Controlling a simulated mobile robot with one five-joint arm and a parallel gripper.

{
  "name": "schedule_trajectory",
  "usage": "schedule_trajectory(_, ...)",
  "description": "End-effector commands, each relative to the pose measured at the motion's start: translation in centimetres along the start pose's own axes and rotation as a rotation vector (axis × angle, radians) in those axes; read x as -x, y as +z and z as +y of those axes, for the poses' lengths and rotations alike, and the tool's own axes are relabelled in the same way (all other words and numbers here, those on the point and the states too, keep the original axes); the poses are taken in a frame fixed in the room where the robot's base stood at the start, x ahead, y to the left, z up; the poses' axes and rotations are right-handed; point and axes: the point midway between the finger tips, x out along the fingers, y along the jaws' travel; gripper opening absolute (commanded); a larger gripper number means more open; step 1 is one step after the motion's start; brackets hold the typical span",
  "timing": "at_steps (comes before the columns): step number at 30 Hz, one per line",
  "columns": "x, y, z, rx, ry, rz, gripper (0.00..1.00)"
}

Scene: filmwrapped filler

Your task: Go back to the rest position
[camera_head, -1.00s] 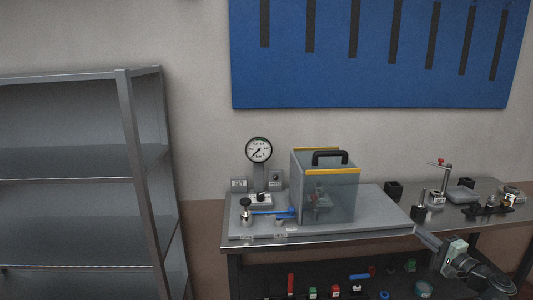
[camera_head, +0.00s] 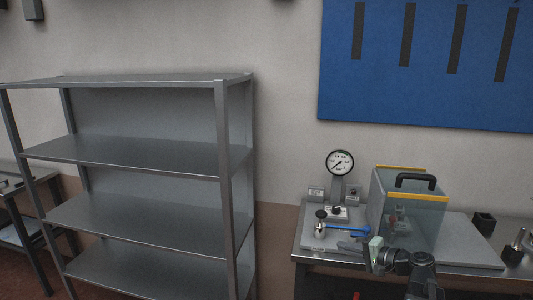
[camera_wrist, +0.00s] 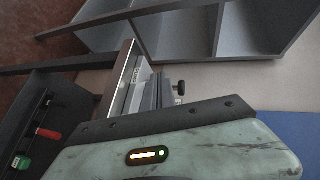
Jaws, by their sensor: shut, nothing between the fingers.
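My gripper (camera_head: 352,247) shows at the lower right of the head view, in front of the bench's front edge. Its fingers point left and look shut and empty. My green-grey wrist housing fills the lower part of the wrist view, with a small lit indicator; the fingertips cannot be made out there. Behind my arm, a clear box (camera_head: 422,218) with yellow edges and a black handle stands on a grey plate (camera_head: 470,250) on the bench. A blue-handled valve (camera_head: 343,228) lies to the left of the box, partly near my gripper in the picture.
A round gauge (camera_head: 340,162) stands at the back of the plate. An empty grey metal shelf unit (camera_head: 150,155) stands left of the bench, with a gap between. A black cube (camera_head: 483,222) sits right of the box. A red-handled item (camera_wrist: 48,134) shows below the bench top.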

Motion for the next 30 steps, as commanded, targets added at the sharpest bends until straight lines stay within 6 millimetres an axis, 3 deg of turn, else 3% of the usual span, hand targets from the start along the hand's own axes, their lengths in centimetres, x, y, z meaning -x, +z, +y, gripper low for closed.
schedule_trajectory(1, -3.1, 3.5, -0.8, 0.041, 0.052, -0.079, 0.0)
schedule_trajectory(3, -6.6, 8.2, -0.4, 0.11, 0.144, -0.186, 0.0)
schedule_trajectory(6, -10.1, 14.7, 0.7, 0.221, 0.287, -0.329, 0.0)
schedule_trajectory(9, -11.8, 20.4, 2.6, 0.353, 0.453, -0.461, 0.0)
schedule_trajectory(12, -11.4, 24.1, 5.2, 0.495, 0.647, -0.564, 0.0)
schedule_trajectory(15, -9.3, 24.3, 7.8, 0.594, 0.833, -0.608, 0.0)
schedule_trajectory(18, -6.2, 22.4, 10.1, 0.643, 0.996, -0.609, 0.0)
schedule_trajectory(22, -3.3, 20.6, 11.4, 0.675, 1.137, -0.613, 0.0)
schedule_trajectory(30, -2.4, 20.2, 11.8, 0.675, 1.173, -0.623, 0.0)
